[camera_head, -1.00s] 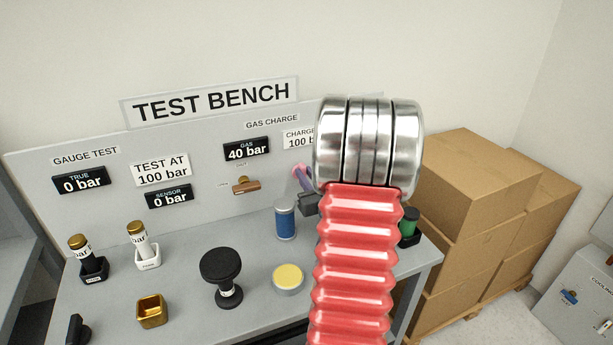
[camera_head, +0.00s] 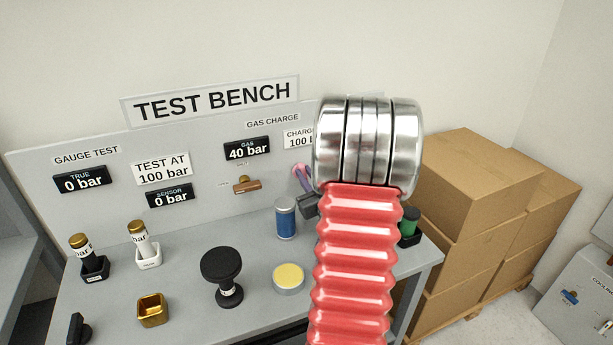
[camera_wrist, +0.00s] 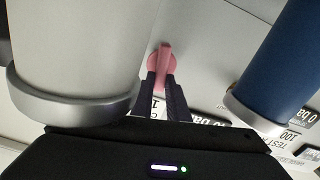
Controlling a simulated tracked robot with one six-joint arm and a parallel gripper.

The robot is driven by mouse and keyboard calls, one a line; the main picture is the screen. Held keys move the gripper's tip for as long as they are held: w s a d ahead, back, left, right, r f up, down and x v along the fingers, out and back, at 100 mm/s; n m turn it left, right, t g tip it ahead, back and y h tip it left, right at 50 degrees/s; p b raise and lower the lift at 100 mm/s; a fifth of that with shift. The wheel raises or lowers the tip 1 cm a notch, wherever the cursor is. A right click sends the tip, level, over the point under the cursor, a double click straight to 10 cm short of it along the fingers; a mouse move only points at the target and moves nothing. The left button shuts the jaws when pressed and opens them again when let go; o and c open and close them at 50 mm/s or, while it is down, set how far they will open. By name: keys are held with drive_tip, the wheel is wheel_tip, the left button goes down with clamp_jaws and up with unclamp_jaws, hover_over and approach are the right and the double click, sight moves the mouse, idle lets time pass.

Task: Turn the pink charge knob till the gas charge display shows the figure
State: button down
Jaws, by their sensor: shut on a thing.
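The pink charge knob (camera_head: 299,171) is on the test bench panel, just left of my arm in the head view, and is mostly hidden there. In the wrist view the pink knob (camera_wrist: 163,66) shows between the dark fingertips of my gripper (camera_wrist: 162,92), which is shut on it. The black gas display (camera_head: 247,149) reads 40 bar. The white charge label (camera_head: 299,138) beside it reads 100, and its right part is hidden behind my arm.
A brown lever (camera_head: 246,184) sits below the gas display. A blue cylinder (camera_head: 285,218), a yellow-topped round button (camera_head: 288,277) and a black mushroom-shaped knob (camera_head: 222,270) stand on the bench. Cardboard boxes (camera_head: 470,190) are stacked at right.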

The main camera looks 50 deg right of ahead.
drive_tip(key=n, duration=0.5)
drive_tip(key=a+f+n, duration=0.1)
drive_tip(key=n, duration=0.5)
drive_tip(key=w+f+n, duration=0.1)
drive_tip(key=n, duration=0.4)
drive_tip(key=shift+a+f+n, duration=0.1)
drive_tip(key=shift+a+n, duration=0.2)
drive_tip(key=shift+n, duration=0.1)
drive_tip(key=c, duration=2)
unclamp_jaws()
drive_tip(key=shift+c, duration=0.2)
drive_tip(key=o, duration=0.3)
drive_tip(key=shift+d, duration=0.1)
drive_tip(key=shift+s, duration=0.1)
wheel_tip(320, 180, up, 10)
drive_tip(key=shift+d+r, duration=0.15)
drive_tip(key=shift+r, duration=0.05)
